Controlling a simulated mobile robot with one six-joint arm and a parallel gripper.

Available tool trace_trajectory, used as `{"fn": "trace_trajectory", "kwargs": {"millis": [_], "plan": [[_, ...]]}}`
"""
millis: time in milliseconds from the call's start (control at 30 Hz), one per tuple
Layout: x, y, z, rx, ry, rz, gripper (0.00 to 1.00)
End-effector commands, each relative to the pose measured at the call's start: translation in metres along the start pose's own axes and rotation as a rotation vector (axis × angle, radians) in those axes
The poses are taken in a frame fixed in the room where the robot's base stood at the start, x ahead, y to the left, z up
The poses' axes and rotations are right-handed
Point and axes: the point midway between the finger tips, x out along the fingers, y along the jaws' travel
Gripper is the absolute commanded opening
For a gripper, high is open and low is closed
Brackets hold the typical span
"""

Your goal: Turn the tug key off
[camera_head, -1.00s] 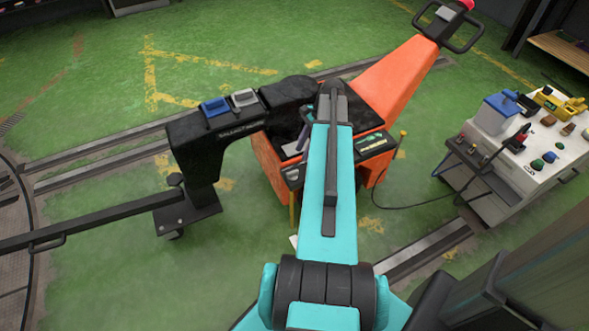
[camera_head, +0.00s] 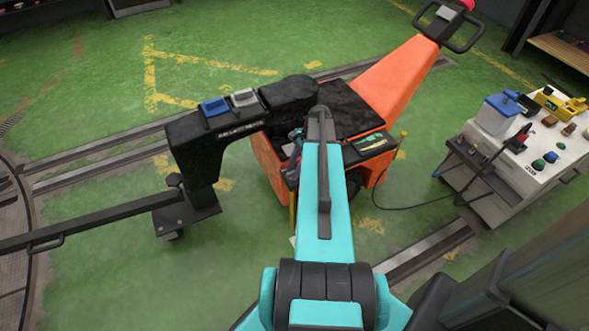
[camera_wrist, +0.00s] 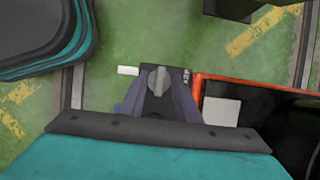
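The tug (camera_head: 405,75) is an orange machine with a black top and a handlebar, in the middle of the head view. In the wrist view a grey knob-like piece, which looks like the tug key (camera_wrist: 158,80), stands between the fingertips of my gripper (camera_wrist: 158,88). The two dark fingers lie on either side of it, with little or no gap showing. I cannot tell whether they press on it. A small dark marking sits just right of the key, too small to read.
A black tow arm with blue and grey switches (camera_head: 214,106) reaches left from the tug. A white tool cart (camera_head: 540,150) stands at the right, joined by a black cable on the floor. Rails cross the green floor, which is open at the upper left.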

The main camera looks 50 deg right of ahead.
Motion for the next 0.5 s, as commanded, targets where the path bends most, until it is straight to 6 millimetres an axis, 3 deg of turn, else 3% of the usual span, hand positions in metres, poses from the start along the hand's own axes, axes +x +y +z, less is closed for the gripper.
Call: {"fn": "trace_trajectory", "kwargs": {"millis": [167, 367, 500], "plan": [[-0.0002, -0.0001, 0.0, 0.0, 0.0, 0.0, 0.3], [-0.0003, -0.0001, 0.0, 0.0, 0.0, 0.0, 0.0], [-0.0004, 0.0, -0.0001, 0.0, 0.0, 0.0, 0.0]]}}
